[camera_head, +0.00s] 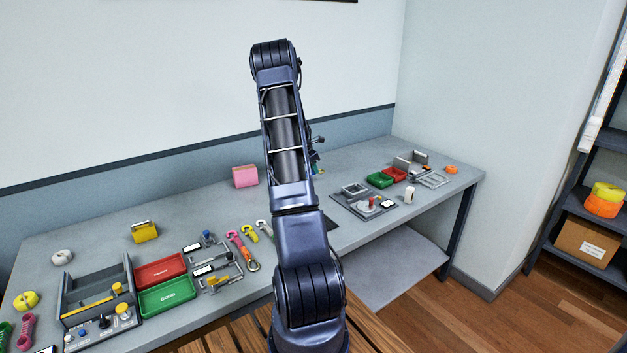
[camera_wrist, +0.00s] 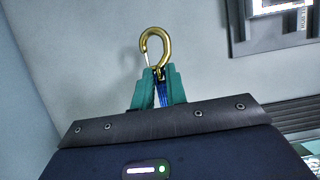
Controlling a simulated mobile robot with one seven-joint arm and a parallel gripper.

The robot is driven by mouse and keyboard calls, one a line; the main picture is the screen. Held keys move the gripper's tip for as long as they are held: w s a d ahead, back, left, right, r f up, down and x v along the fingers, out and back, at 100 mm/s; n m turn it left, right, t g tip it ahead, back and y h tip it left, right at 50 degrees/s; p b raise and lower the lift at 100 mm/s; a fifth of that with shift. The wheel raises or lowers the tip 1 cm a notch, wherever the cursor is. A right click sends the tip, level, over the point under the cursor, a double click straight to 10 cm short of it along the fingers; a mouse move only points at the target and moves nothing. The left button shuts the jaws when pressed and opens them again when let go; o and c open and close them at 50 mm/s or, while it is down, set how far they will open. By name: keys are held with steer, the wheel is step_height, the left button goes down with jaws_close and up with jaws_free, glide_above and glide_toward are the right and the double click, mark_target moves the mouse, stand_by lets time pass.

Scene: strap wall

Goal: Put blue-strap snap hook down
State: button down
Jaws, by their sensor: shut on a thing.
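The snap hook (camera_wrist: 167,44) is brass-coloured and shows in the wrist view, projecting beyond my fingertips with its curved end pointing up in the picture. A short piece of blue strap (camera_wrist: 161,92) shows below it. My gripper (camera_wrist: 158,88) has teal fingers closed around this strap just below the hook. Plain grey surface lies behind the hook, and I cannot tell the gap to it. In the head view my own arm hides most of the gripper and the hook.
In the head view a long grey table (camera_head: 200,210) holds a red tray (camera_head: 160,270), a green tray (camera_head: 167,294), a pink block (camera_head: 245,177), a yellow box (camera_head: 145,232) and several coloured hooks. A grey panel (camera_head: 361,205) sits right of my arm. Bare tabletop lies behind the trays.

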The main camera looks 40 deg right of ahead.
steer(key=shift+f, duration=2.8)
steer(key=shift+f, duration=0.1)
steer(key=c, duration=1.4)
jaws_free()
